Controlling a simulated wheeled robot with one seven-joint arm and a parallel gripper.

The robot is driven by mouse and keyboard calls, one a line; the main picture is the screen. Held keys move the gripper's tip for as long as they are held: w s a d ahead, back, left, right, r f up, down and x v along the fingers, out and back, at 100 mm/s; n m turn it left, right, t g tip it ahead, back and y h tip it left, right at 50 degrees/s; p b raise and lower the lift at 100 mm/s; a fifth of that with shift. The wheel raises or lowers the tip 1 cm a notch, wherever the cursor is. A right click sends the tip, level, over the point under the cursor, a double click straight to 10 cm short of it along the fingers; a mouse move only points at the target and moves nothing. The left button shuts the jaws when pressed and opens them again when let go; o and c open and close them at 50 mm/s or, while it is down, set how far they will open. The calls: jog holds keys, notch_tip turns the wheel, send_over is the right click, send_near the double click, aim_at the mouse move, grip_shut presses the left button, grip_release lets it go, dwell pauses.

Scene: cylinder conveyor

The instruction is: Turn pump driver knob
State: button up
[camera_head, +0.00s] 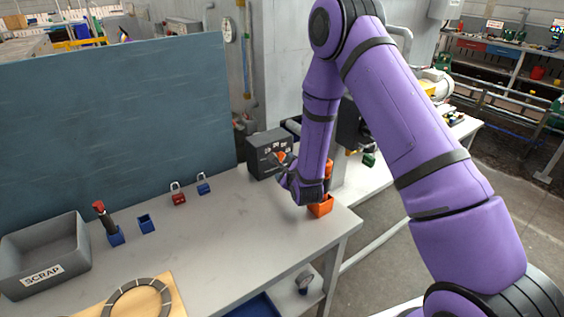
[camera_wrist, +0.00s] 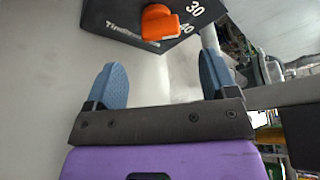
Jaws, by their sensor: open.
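The pump driver is a dark box (camera_head: 256,158) with a dial face, standing at the back right of the grey table in the head view. Its orange knob (camera_head: 281,156) is partly behind my gripper (camera_head: 283,174). In the wrist view the orange knob (camera_wrist: 160,22) sits on the dark panel (camera_wrist: 115,17), with the numbers 30 and 40 to its right. My gripper (camera_wrist: 161,72) shows two blue fingers spread wide apart with nothing between them. The knob lies beyond the fingertips, apart from them, roughly in line with the gap.
An orange container (camera_head: 321,208) stands beside my wrist at the table's right edge. Two padlocks, red (camera_head: 179,197) and blue (camera_head: 203,185), stand left of the box. A grey scrap bin (camera_head: 45,255) is at far left. A dark board (camera_head: 115,115) rises behind.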

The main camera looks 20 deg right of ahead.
aim_at(282, 160)
jog(key=x, duration=0.6)
jog(key=shift+w, duration=0.3)
jog(key=shift+c, duration=0.3)
jog(key=c, duration=0.9)
